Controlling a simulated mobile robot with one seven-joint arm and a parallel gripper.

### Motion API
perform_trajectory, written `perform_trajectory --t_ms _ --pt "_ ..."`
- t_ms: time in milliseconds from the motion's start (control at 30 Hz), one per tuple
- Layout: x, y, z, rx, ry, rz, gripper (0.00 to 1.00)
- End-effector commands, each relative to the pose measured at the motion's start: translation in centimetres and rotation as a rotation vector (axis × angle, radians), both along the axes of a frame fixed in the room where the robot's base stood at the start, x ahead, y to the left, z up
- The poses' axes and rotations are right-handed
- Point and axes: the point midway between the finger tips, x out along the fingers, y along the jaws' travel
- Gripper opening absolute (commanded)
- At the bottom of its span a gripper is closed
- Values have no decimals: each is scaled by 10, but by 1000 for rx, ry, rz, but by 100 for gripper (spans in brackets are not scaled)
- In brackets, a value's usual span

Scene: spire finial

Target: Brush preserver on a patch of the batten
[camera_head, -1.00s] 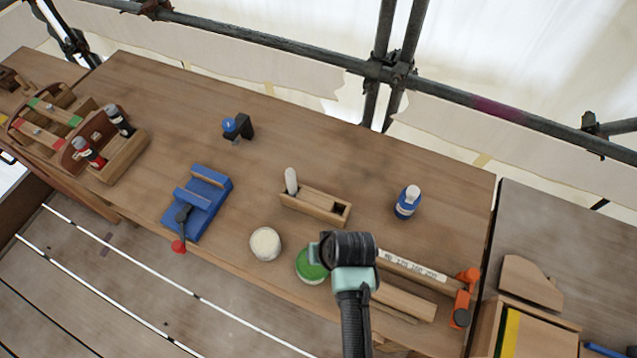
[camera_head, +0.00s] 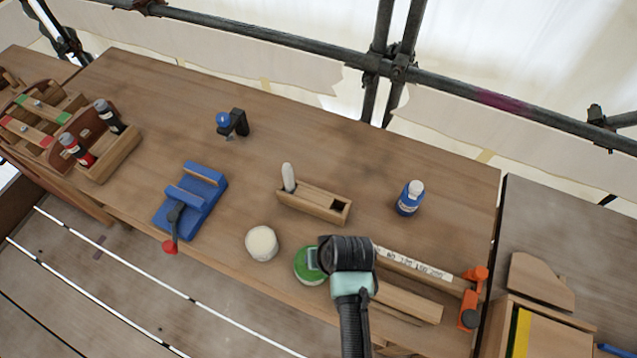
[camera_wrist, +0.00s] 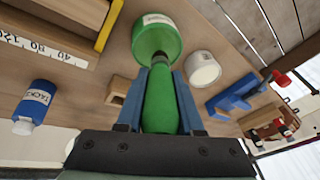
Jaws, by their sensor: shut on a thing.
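My gripper (camera_wrist: 160,92) is shut on a green handle (camera_wrist: 160,105), which looks like the brush's. A dark piece at the handle's far end meets the green pot (camera_wrist: 150,42) in the wrist view; the bristles are hidden, so I cannot tell if they are inside. The green pot also shows in the head view (camera_head: 307,266), partly behind my wrist, which hides the gripper there. The batten (camera_head: 408,303), a plain wooden strip, lies right of the pot by the bench's front edge. A strip marked with numbers (camera_head: 420,264) lies behind it.
An orange clamp (camera_head: 472,302) stands at the batten's right end. A white round pot (camera_head: 262,243) is left of the green pot. A wooden box (camera_head: 315,203), blue bottle (camera_head: 410,198) and blue vise (camera_head: 190,200) stand around.

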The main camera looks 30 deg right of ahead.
Motion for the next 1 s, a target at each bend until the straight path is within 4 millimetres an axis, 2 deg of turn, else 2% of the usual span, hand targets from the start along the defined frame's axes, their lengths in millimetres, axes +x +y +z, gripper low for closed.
perform_trajectory --t_ms 1000 --pt "0 0 -9 0 -1 0 0"
